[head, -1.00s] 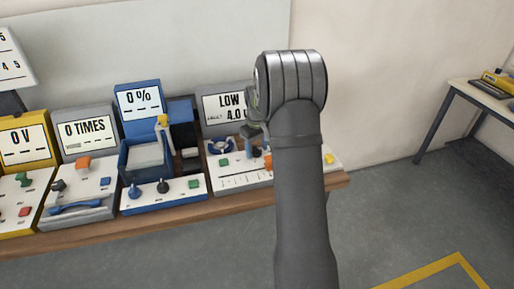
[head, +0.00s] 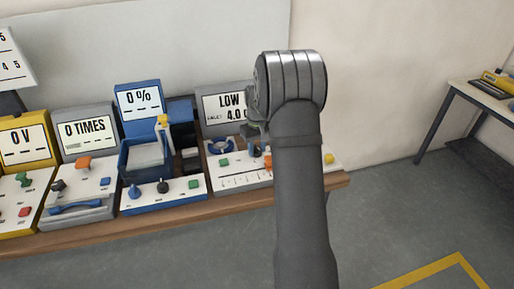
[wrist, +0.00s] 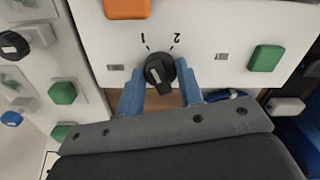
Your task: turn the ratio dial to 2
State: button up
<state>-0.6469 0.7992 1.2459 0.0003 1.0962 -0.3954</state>
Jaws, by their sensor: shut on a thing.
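The ratio dial (wrist: 159,72) is a dark round knob with a raised ridge on a white panel, with the marks 1 and 2 beside it, upside down in the wrist view. Its ridge appears to lean toward the 1 side; which end is the pointer is hard to tell. My gripper (wrist: 160,82) is shut on the dial, one blue finger on each side. In the head view my gripper (head: 254,133) is over the right-hand machine, partly hidden by my arm. That machine's screen (head: 226,106) reads LOW and a partly covered 4.0.
On the same panel are an orange button (wrist: 127,8) and a green button (wrist: 265,58), close to the fingers. Blue (head: 138,101), grey (head: 85,135) and yellow (head: 24,145) machines stand to the left on the wooden bench (head: 100,231). Floor at the right is open.

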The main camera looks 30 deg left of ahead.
aim_at(257, 147)
jog(key=m, duration=1)
jog(key=shift+m, duration=0.4)
dwell(0.4)
jog(key=o, duration=1)
notch_tip(257, 147, up, 17)
jog(key=shift+r, duration=0.2)
